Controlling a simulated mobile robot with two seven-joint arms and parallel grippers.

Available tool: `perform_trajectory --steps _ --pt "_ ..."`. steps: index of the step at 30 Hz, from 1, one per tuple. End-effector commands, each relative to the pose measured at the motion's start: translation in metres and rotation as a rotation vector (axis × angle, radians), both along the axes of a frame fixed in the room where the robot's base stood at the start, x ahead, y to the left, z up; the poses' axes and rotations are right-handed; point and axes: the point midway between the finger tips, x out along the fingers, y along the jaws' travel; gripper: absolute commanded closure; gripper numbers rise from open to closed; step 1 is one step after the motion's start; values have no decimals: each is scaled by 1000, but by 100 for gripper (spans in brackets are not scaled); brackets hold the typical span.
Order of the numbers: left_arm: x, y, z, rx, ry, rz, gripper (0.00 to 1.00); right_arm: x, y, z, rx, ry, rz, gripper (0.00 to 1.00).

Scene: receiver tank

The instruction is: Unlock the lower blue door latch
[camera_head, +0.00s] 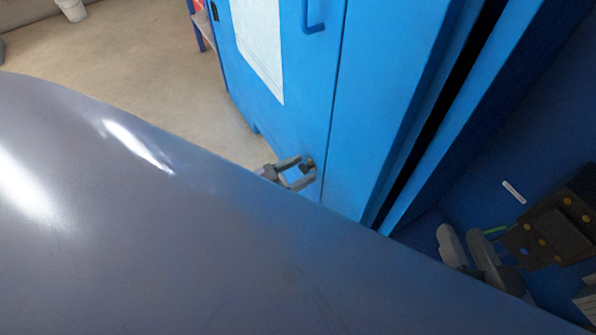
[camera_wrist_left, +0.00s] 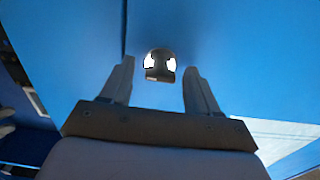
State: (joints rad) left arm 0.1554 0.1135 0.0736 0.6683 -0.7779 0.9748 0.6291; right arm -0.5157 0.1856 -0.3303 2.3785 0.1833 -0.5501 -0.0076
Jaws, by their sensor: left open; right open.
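The lower latch (camera_head: 308,165) is a small dark knob on the blue door (camera_head: 300,95), low and close to the door's right edge. In the left wrist view the latch (camera_wrist_left: 160,73) is dark with bright patches on both sides. My left gripper (camera_head: 298,171) is open, with its fingers pointing at the latch. In the left wrist view the latch appears between the fingertips of the left gripper (camera_wrist_left: 159,66); I cannot tell whether they touch it. My right gripper (camera_head: 465,238) is open at the lower right, away from the latch and partly hidden.
A large grey curved surface (camera_head: 150,230) fills the foreground and hides most of my left arm. A blue handle (camera_head: 316,27) is higher on the door, beside a white sheet (camera_head: 260,40). Dark equipment (camera_head: 552,228) stands near my right gripper.

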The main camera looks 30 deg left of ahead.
Motion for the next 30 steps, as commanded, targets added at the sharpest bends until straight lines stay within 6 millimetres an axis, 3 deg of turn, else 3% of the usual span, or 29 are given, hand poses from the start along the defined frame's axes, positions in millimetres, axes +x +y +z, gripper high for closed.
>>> perform_trajectory --steps 5,10,21,30 --pt "0 0 0 0 0 0 39 0 0 0 0 -1 0 57" --pt "0 0 0 0 0 0 95 0 0 0 0 -1 0 57" --pt "0 1 0 -35 21 0 95 0 0 1 3 2 1 57" --pt "0 0 1 -201 120 -1 95 -1 2 0 11 19 6 57"
